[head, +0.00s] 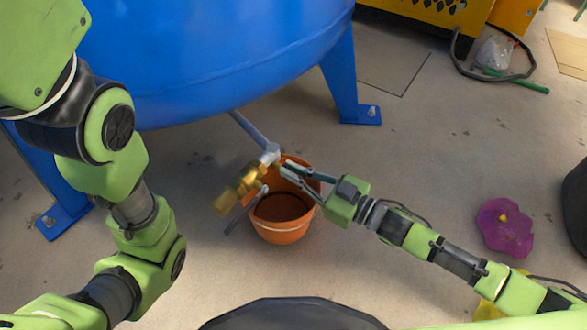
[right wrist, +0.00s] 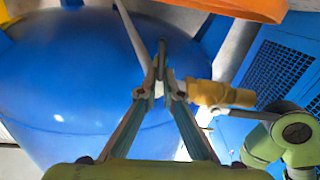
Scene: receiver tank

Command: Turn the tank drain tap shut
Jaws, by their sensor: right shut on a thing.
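The tank drain tap (head: 236,192) is a brass body with a thin dark lever, at the end of a grey pipe (head: 248,130) under the blue tank (head: 220,65). In the right wrist view the brass tap (right wrist: 207,92) lies just right of the fingers, its lever pointing right. My right gripper (head: 283,168) is at the tap's pipe-side end, and its fingertips (right wrist: 162,50) come together there. It is shut on part of the tap fitting; the exact part gripped is mostly hidden by the fingers. My left arm comes down at the left; its gripper is out of view.
An orange bucket (head: 282,232) stands on the floor below the tap and right gripper. Blue tank legs (head: 346,85) stand either side. A purple flower-shaped thing (head: 505,226) lies at the right, and a dark hose (head: 463,62) at the back.

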